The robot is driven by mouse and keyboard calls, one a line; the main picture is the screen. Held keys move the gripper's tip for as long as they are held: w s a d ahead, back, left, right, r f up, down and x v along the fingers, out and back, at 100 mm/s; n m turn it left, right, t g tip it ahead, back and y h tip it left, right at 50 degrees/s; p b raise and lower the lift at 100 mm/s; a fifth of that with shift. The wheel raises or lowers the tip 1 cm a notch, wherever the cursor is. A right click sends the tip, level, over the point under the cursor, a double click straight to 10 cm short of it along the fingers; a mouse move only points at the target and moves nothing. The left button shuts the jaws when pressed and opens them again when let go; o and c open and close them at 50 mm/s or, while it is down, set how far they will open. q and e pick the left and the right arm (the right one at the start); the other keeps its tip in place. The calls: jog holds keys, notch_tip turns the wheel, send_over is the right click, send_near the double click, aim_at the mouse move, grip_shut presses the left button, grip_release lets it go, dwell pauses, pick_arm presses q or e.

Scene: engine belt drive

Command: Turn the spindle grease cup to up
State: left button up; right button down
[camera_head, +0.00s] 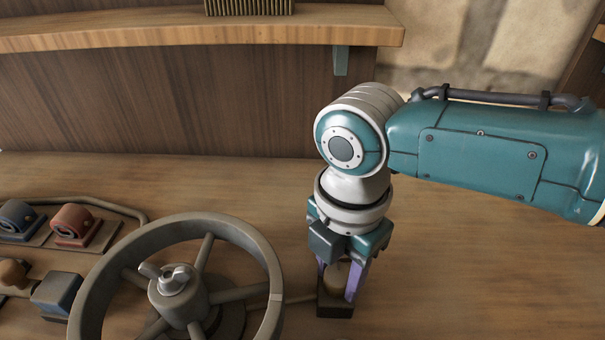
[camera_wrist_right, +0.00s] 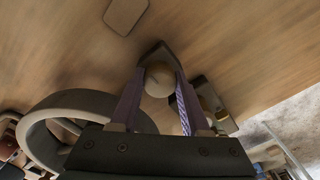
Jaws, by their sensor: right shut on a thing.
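The grease cup, a round tan-brown knob on a dark square base, stands on the wooden bench right of the handwheel. In the head view its knob (camera_head: 336,277) shows between my fingers, above the base (camera_head: 335,308). My right gripper (camera_head: 341,290) points down from above and is shut on the knob, with one purple finger on each side. In the wrist view the rounded knob top (camera_wrist_right: 158,79) sits between the fingertips (camera_wrist_right: 158,85). Any pointer or mark on the cup is hidden or too small to read. My left gripper is not in view.
A large grey handwheel (camera_head: 270,268) with a wing nut (camera_head: 172,281) stands close left of the cup. A thin pipe runs between them. Red (camera_head: 73,222) and blue (camera_head: 14,217) parts lie at far left. A shelf (camera_head: 200,32) crosses the back. Bench to the right is clear.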

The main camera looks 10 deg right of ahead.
aim_at(339, 274)
jog(key=shift+c, duration=1.9)
grip_release()
jog(key=shift+r, duration=0.1)
notch_tip(339, 274, up, 9)
jog(key=shift+r+p, duration=0.1)
jog(key=shift+p, duration=0.8)
jog(key=shift+r, duration=0.3)
